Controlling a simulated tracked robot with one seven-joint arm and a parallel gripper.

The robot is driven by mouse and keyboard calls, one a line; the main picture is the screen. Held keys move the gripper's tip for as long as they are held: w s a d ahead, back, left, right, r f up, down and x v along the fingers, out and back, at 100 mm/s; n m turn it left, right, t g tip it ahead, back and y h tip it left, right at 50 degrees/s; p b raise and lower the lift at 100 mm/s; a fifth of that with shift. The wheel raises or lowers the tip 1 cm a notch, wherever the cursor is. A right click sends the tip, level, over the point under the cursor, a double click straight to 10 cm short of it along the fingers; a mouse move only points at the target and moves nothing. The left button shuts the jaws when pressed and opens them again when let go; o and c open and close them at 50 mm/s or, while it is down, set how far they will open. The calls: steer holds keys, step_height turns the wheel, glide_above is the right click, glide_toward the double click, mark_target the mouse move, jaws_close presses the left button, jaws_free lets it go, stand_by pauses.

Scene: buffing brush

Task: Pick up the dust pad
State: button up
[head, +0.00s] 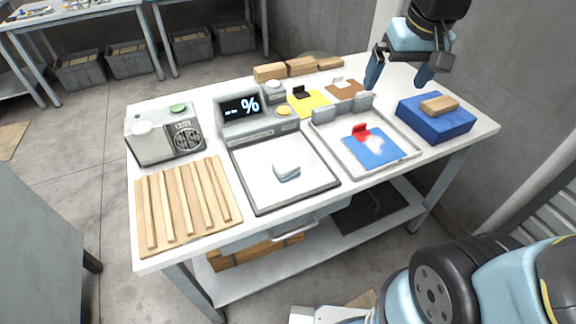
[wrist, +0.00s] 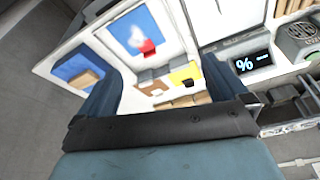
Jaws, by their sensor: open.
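I cannot tell for certain which item is the dust pad. A small pale grey-white pad (head: 286,170) lies on the white plate of the scale (head: 262,187). A tan block (head: 439,104) rests on a blue block (head: 436,122) at the table's right end; the tan block also shows in the wrist view (wrist: 85,80). A blue sheet (head: 372,150) with a white patch and red tab lies in a shallow tray (head: 404,158). My gripper (head: 398,77) is open and empty above the table's back right, left of and behind the blue block. Its fingers frame the wrist view (wrist: 165,65).
A yellow sheet (head: 312,106) and a brown sheet (head: 346,92), each with an upright tab, lie near several wooden blocks (head: 301,66) at the back. A grey device (head: 164,137) and slatted wooden board (head: 187,207) occupy the left. A wall stands close behind the right end.

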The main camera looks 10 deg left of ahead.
steer(key=w+a+f+n+g, duration=0.25)
steer(key=a+f, duration=0.35)
steer(key=a, duration=0.4)
steer(key=n+h, duration=0.1)
steer(key=n, duration=0.1)
glide_above(286, 162)
step_height(286, 162, down, 9)
steer(key=shift+g, duration=0.35)
steer(key=f, duration=0.8)
steer(key=shift+w, duration=0.3)
steer(key=shift+s+f, duration=0.15)
steer(key=shift+f, duration=1.2)
steer(key=shift+s+f, duration=0.1)
steer(key=shift+f, duration=1.25)
steer(key=shift+c, duration=0.3)
steer(key=c, duration=1)
steer(key=shift+r, duration=0.15)
